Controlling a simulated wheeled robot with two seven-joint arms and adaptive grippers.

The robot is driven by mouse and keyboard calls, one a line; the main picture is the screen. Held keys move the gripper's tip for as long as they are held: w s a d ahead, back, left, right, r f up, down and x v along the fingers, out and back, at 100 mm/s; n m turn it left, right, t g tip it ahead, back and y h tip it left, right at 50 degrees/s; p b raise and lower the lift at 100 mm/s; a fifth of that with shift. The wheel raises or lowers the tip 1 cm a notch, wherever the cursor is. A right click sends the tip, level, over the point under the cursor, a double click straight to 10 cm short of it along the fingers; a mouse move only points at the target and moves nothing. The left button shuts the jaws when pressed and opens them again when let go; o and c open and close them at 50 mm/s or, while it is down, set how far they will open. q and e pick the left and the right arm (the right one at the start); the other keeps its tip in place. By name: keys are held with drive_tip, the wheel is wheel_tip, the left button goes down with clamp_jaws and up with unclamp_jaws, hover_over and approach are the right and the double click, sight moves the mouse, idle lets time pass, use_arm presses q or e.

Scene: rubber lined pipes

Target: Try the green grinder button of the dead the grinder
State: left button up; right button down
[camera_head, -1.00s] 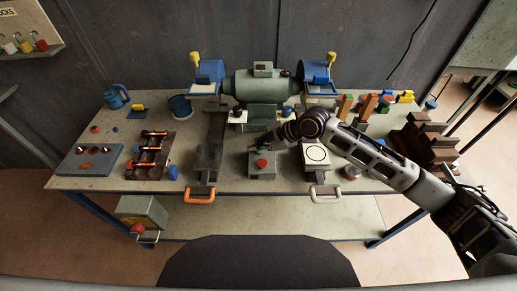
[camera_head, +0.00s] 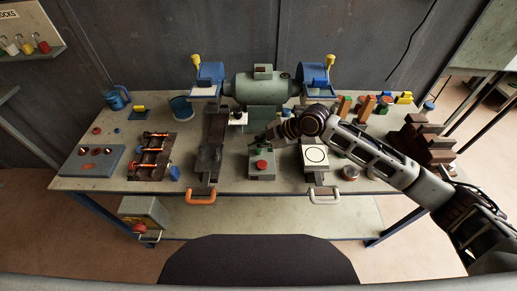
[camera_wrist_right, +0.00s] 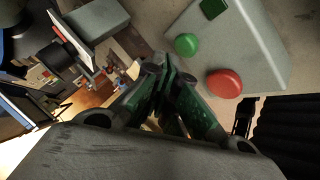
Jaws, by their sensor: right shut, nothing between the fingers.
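The grinder (camera_head: 258,88) is a green-grey motor with a blue guard at each end, at the back middle of the table. In front of it sits a grey-green control box (camera_head: 262,172) with a red button (camera_head: 261,165). The right wrist view shows the box (camera_wrist_right: 262,50) with a round green button (camera_wrist_right: 187,44), a red button (camera_wrist_right: 225,83) and a dark green square (camera_wrist_right: 213,8). My right gripper (camera_head: 254,139) is shut and empty. Its fingertips (camera_wrist_right: 168,72) appear just beside the green button; contact is not clear. My left gripper is not in view.
Wooden blocks (camera_head: 430,148) stand at the right.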

sight(258, 152)
idle(0.3)
drive_tip(key=shift+r+p, duration=1.95)
drive_tip(key=shift+r, duration=0.55)
